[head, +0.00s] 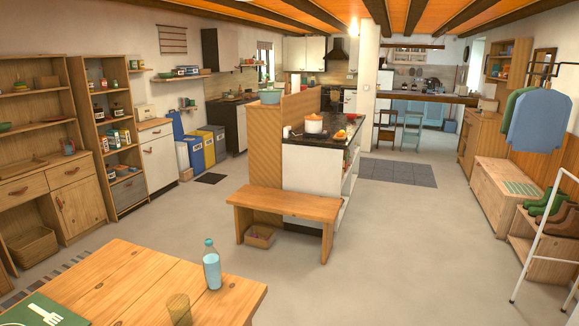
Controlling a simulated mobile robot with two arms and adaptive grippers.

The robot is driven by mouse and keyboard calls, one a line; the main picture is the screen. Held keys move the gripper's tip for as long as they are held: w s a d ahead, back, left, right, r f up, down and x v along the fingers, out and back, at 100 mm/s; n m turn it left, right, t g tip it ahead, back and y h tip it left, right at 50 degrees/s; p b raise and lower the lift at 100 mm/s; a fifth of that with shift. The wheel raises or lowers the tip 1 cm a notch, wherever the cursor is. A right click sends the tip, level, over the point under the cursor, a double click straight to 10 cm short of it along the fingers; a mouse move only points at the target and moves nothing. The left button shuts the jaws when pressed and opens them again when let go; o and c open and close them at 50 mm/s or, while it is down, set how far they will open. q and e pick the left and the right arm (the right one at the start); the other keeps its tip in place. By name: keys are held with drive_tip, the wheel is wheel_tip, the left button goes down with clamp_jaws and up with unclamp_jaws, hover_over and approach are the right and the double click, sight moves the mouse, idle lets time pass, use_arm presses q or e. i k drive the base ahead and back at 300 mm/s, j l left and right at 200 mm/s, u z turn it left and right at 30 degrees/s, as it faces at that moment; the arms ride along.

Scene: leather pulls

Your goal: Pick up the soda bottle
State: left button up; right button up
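A light blue bottle (212,270) with a narrow neck and cap stands upright on the wooden table (120,285), near its far right part. It is the only bottle on this table; I cannot read a label on it. Neither my left nor my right gripper shows in the head view, so nothing is seen touching the bottle.
A green place setting (42,312) lies at the table's near left. A wooden bench (286,204) stands beyond the table by the kitchen island. The floor (400,265) to the right is clear.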

sight(211, 258)
drive_tip(key=i+l+u, duration=0.15)
drive_tip(key=i+l, duration=0.2)
drive_tip(key=i+l+u, duration=0.15)
drive_tip(key=i+l, duration=0.15)
drive_tip(key=l, duration=0.3)
